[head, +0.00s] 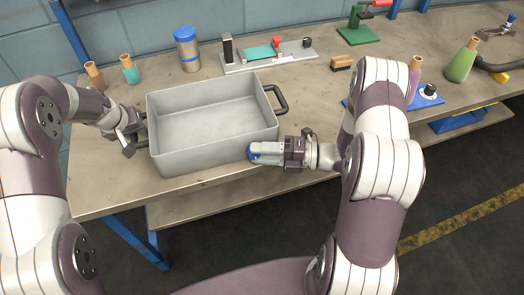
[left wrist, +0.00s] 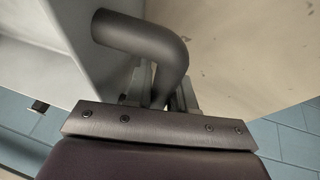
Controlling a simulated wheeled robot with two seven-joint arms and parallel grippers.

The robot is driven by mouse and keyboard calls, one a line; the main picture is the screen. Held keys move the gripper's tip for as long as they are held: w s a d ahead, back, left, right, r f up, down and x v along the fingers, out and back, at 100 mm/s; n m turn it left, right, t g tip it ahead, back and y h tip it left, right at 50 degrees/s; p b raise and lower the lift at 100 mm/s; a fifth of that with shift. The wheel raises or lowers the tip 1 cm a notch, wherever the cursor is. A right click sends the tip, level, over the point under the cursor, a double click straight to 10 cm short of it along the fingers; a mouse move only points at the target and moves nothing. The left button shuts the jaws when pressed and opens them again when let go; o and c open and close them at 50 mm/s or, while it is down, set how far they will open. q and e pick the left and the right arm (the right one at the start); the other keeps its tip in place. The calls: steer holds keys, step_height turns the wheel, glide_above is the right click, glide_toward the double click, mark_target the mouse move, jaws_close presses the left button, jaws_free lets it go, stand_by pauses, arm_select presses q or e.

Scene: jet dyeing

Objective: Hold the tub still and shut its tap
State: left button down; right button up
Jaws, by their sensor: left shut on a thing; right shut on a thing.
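The grey rectangular tub (head: 200,172) stands on the bench, and I see nothing in it. My left gripper (head: 136,138) is shut on the tub's left handle, a dark bent bar that fills the middle of the left wrist view (left wrist: 150,45). My right gripper (head: 268,152) is at the tub's front right corner. It is shut on the tap, of which only a little blue (head: 253,155) shows at the fingertips. The fingers hide most of the tap, so I cannot tell how far it is turned. The tub's right handle (head: 279,98) is free.
The bench (head: 330,88) bears two small bottles at the left, a blue-lidded canister (head: 187,48), a plate with a green strip (head: 265,53), a brush (head: 341,63) and a green flask (head: 461,62). The bench's front edge runs close below the tub.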

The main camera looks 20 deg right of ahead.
steer(key=shift+f+y, duration=0.1)
steer(key=shift+y, duration=0.2)
stand_by(0.4)
steer(key=o, duration=1.1)
steer(key=shift+c, duration=0.2)
steer(key=shift+d, duration=0.1)
steer(key=v, duration=1.2)
